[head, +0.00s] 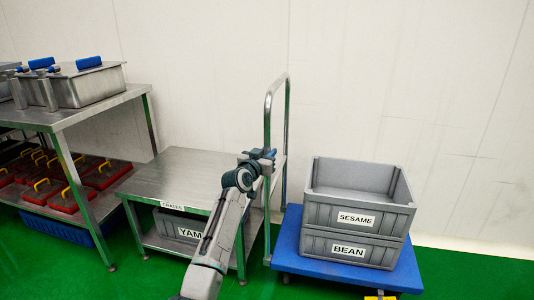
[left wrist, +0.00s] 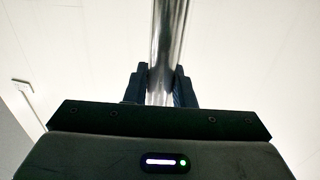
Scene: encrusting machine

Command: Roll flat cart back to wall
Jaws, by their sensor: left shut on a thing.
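The flat cart (head: 317,265) has a blue deck and a tall metal push handle (head: 267,112) at its left end. It stands on the green floor close to the white wall (head: 400,90). Two stacked grey crates sit on the deck, the top one labelled SESAME (head: 357,212) and the lower one BEAN (head: 349,248). My left gripper (head: 264,160) is shut on the upright of the handle, and the bar (left wrist: 168,40) runs between the fingers (left wrist: 161,88) in the left wrist view. My right gripper is not in view.
A low steel table (head: 190,165) labelled CRATES, with a YAM crate (head: 180,227) beneath, stands just left of the handle. A taller steel table (head: 75,110) at the far left holds lidded pans (head: 85,84). Green floor (head: 470,275) is clear to the cart's right.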

